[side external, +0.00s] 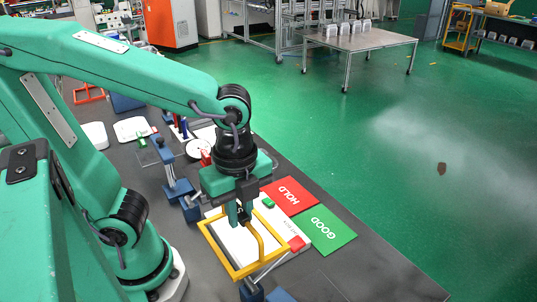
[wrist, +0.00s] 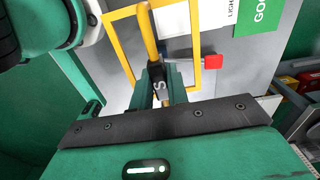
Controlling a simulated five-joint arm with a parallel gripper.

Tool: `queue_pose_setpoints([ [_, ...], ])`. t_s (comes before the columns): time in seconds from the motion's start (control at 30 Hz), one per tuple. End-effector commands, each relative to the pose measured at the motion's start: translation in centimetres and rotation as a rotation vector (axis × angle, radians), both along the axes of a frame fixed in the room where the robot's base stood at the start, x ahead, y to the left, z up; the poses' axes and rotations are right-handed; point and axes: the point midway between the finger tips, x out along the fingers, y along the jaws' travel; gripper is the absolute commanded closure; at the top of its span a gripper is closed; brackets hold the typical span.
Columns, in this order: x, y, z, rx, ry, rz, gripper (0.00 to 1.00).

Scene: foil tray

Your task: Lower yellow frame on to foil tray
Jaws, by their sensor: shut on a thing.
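The yellow frame (side external: 217,251) is an open rectangle with a bent handle rising from it. My gripper (side external: 241,214) is shut on this handle, and the frame hangs roughly level under it. In the wrist view my gripper (wrist: 160,88) has the yellow handle between its fingers, and the frame (wrist: 195,45) spreads out beyond them. A white flat panel (side external: 284,224) lies below the frame. I cannot tell whether the frame touches it. I cannot make out a foil tray; the arm and frame cover part of that area.
A red HOLD card (side external: 289,197) and a green GOOD card (side external: 320,231) lie to the right of the panel. Blue fixtures (side external: 179,190) stand at the left. The dark table's front right is clear.

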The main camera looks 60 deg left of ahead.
Motion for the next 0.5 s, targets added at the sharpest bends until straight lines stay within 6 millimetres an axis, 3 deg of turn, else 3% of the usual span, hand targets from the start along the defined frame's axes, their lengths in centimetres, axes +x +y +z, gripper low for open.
queue_pose_setpoints([
  [0.5,0.57,0.1,0.14,0.0,0.0,0.0,1.0],
])
